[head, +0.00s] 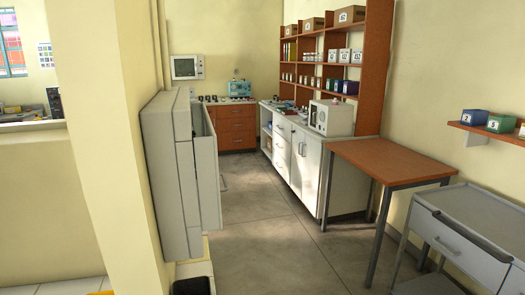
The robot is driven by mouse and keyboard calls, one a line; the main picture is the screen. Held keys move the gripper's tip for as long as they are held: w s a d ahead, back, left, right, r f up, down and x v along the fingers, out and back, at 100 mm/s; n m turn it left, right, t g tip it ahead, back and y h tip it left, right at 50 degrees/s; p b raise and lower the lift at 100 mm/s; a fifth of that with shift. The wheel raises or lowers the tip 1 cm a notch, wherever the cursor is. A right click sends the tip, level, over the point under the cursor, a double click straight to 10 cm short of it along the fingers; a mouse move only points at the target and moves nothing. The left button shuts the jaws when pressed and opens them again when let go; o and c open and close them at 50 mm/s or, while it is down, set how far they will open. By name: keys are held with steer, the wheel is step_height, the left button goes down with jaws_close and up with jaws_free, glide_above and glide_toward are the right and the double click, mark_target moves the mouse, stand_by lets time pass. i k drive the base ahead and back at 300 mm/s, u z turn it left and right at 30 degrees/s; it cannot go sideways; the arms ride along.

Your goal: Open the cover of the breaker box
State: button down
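The likely breaker box is a tall light-grey metal box (163,175) on the side of the cream wall at left centre in the head view. I see it at a steep angle. A thinner grey panel (208,185) stands at its right side, with a gap showing near the top. It may be the cover standing partly open, but I cannot tell for sure. The inside of the box is hidden from here. My gripper is not in view.
The cream wall edge (100,130) stands close at left. A clear grey floor aisle (260,225) runs right of the box. Along the right are a brown-topped table (395,157), a grey drawer cart (468,235) and white cabinets (305,165). A dark object (192,287) sits at the bottom edge.

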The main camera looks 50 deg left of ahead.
mark_target(205, 147)
steer(key=i, duration=1.55)
steer(key=u, duration=3.2)
steer(key=i, duration=0.5)
steer(key=u, duration=0.1)
